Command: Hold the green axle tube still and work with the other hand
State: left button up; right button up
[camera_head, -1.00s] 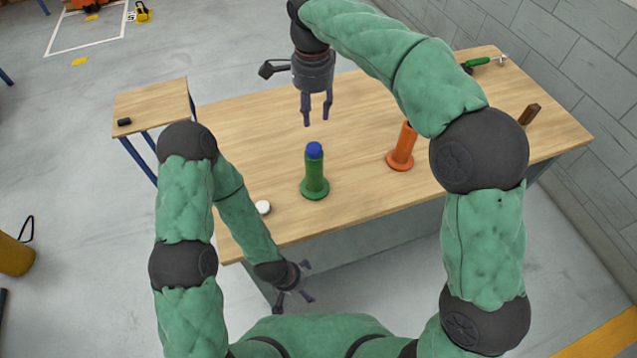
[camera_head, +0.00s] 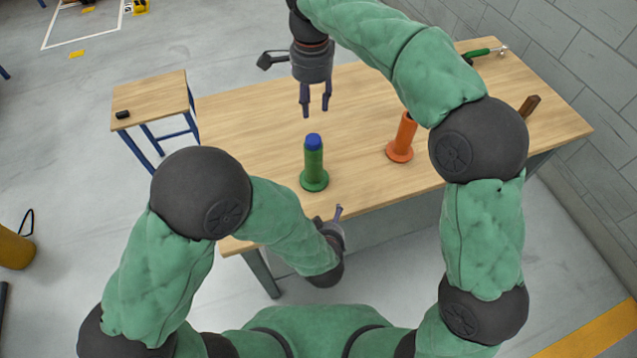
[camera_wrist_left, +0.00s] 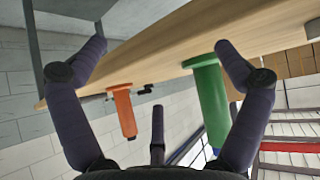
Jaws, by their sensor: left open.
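The green axle tube (camera_head: 313,168) stands upright on its flange on the wooden table, with a blue piece (camera_head: 313,141) in its top. My right gripper (camera_head: 316,112) is open and empty, pointing down above the table behind the tube. My left gripper (camera_head: 338,212) is at the table's near edge, in front of the tube and apart from it, partly hidden by its own wrist. In the left wrist view the scene is upside down. The open left fingers (camera_wrist_left: 160,45) frame the view, with the green tube (camera_wrist_left: 209,95) beside and partly behind one finger.
An orange flanged tube (camera_head: 403,138) stands to the right on the table (camera_head: 240,115). A green-handled hammer (camera_head: 484,53) and a brown block (camera_head: 529,106) lie farther right. A small side table (camera_head: 150,95) holds a black object (camera_head: 122,114). A grey wall borders the right.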

aim_at(318, 167)
pick_arm(q)
jog(key=w+a+r+t+y, duration=0.1)
jog(key=w+a+r+t, duration=0.25)
jog(key=w+r, duration=0.45)
jog(key=shift+t, duration=0.45)
jog(key=x, duration=0.2)
jog(key=r+x, duration=0.1)
jog(key=x, duration=0.5)
jog(key=shift+w+d+r, duration=0.2)
jog(key=shift+w+d, duration=0.15)
jog(key=shift+w, duration=0.15)
jog(key=shift+c, duration=0.2)
jog(key=c, duration=1.7)
jog(key=shift+c, duration=0.2)
pick_arm(e)
jog(key=o, duration=0.4)
jog(key=shift+o, duration=0.2)
jog(key=shift+f+m, duration=0.75)
jog(key=shift+m, duration=0.05)
jog(key=shift+f, duration=4.95)
